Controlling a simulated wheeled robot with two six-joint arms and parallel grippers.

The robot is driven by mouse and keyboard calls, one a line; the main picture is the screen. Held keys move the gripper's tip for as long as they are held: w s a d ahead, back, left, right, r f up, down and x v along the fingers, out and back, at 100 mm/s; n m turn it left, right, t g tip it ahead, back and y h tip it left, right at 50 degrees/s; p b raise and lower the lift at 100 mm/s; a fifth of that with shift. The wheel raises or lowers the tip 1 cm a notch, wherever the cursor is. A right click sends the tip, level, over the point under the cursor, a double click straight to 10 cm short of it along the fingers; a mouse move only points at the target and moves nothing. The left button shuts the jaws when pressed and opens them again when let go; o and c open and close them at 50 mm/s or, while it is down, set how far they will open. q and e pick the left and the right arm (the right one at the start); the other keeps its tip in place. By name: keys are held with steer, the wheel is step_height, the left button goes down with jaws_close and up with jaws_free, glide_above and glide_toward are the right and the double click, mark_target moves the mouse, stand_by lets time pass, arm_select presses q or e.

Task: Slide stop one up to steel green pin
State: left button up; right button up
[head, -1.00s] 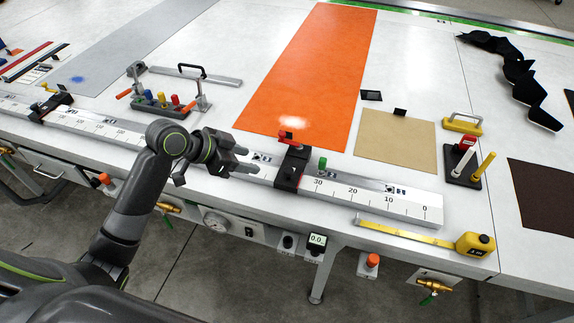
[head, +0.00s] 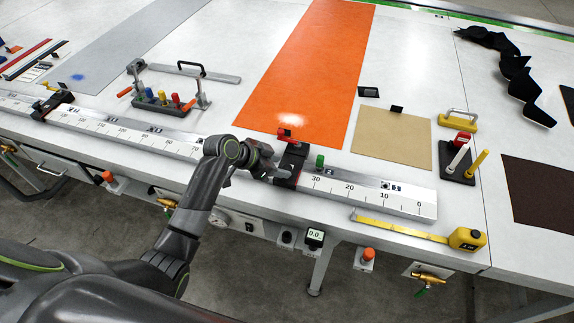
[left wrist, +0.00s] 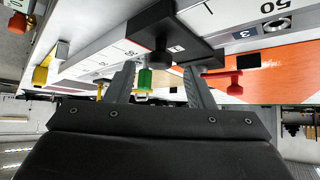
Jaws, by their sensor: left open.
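Stop one (head: 290,166), a black block with a red lever, sits across the white ruled rail (head: 380,195). The green pin (head: 319,161) stands on the rail to its right, with a short gap between them. My left gripper (head: 279,173) is open, low at the stop's left and front side. In the left wrist view, which is tilted over, the fingers (left wrist: 160,86) reach toward the black stop (left wrist: 185,42). The green pin (left wrist: 145,78) shows between them, and the red lever (left wrist: 236,86) lies right of them. Contact with the stop cannot be told. My right gripper is not seen.
Another black stop (head: 52,105) with a yellow lever sits far left on the rail. A clamp rack (head: 165,101) with colored pins, an orange sheet (head: 315,70) and a tan sheet (head: 392,138) lie behind. A yellow tape measure (head: 467,238) lies front right.

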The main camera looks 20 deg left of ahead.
mark_target(286, 168)
arm_select(q)
steer(key=shift+x, duration=2.1)
jaws_close()
